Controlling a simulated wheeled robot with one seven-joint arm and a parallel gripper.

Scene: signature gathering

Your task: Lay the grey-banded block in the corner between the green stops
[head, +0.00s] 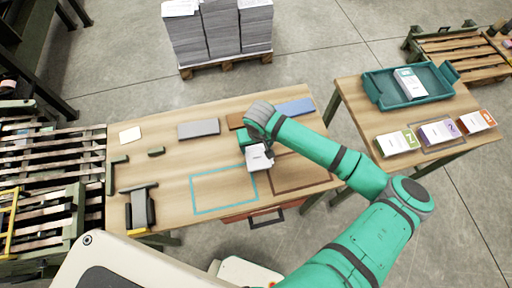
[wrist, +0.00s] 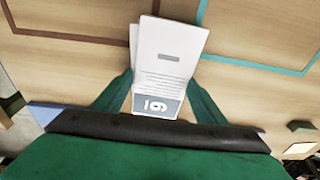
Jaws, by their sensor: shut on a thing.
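My gripper (head: 258,150) is shut on the grey-banded block (head: 259,158), a white stack of sheets with printed lines, and holds it over the middle of the wooden table. The wrist view shows the block (wrist: 165,60) between my two green fingers (wrist: 163,90), its grey numbered band nearest my palm. A second white edge shows along its left side. Dark green stops (head: 110,178) form a corner at the table's left end, far to the left of my gripper. A short dark green piece (head: 156,152) lies apart to their right.
A grey slab (head: 199,129), a pale square (head: 130,135) and a blue slab (head: 295,107) lie along the back. A dark device (head: 140,208) stands at front left. Teal (head: 224,210) and brown outlines mark the table. A side table holds a teal tray (head: 427,101) and banded blocks.

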